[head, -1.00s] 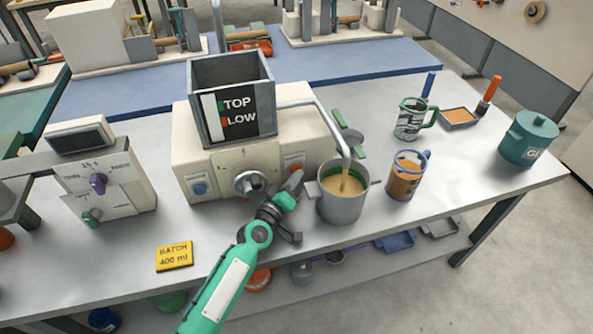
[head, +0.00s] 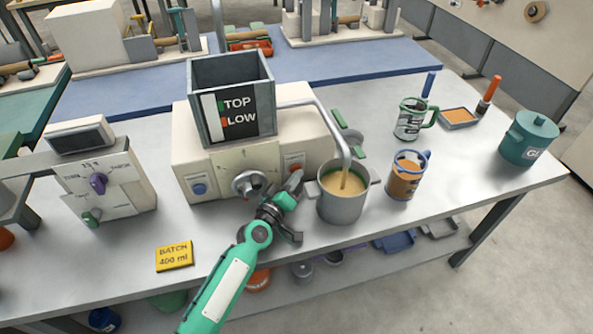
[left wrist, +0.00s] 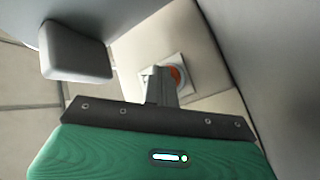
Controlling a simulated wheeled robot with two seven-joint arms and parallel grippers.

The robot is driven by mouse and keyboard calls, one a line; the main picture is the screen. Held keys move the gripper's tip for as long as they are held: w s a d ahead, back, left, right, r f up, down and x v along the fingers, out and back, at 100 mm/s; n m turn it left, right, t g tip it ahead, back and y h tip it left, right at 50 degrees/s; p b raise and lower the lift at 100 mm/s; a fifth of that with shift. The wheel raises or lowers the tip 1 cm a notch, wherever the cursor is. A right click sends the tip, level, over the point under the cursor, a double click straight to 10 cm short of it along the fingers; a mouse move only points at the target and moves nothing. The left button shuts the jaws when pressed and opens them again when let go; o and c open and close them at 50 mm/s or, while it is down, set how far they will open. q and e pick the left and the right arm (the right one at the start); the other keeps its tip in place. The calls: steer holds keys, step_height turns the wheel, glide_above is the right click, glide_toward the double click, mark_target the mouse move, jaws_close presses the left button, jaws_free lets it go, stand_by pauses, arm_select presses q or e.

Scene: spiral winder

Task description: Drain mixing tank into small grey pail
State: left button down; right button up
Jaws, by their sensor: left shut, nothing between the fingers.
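The mixing tank (head: 208,115) is a grey open-topped box with TOP and LOW marks, on a cream machine. Its curved pipe (head: 332,127) ends over the small grey pail (head: 342,207). A tan stream runs from the pipe into tan liquid (head: 338,187) in the pail. My left gripper (head: 294,182) is shut and empty at the machine's front, just below the red button (head: 294,168) and left of the pail. In the left wrist view the red button (left wrist: 178,76) is partly hidden behind a finger. My right gripper is out of view.
A round dial (head: 249,184) and a blue button (head: 199,189) are on the machine's front. A brown-filled mug (head: 403,182), a green-handled mug (head: 408,120) and a teal pot (head: 527,143) stand to the right. A yellow batch card (head: 174,256) lies near the front edge.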

arm_select(q)
steer(key=shift+s+d, duration=0.1)
steer(key=shift+s, duration=0.3)
steer(key=shift+s+d, duration=0.1)
steer(key=shift+s, duration=0.25)
steer(key=shift+s+d+p, duration=0.25)
steer(key=shift+s+p, duration=0.15)
steer(key=shift+s, duration=0.3)
steer(key=shift+s+d+p, duration=0.2)
steer(key=shift+s+p, duration=0.15)
steer(key=shift+s, duration=0.3)
steer(key=shift+s+d, duration=0.2)
steer(key=shift+s, duration=0.35)
steer(key=shift+s+d, duration=0.15)
steer(key=shift+s, duration=0.35)
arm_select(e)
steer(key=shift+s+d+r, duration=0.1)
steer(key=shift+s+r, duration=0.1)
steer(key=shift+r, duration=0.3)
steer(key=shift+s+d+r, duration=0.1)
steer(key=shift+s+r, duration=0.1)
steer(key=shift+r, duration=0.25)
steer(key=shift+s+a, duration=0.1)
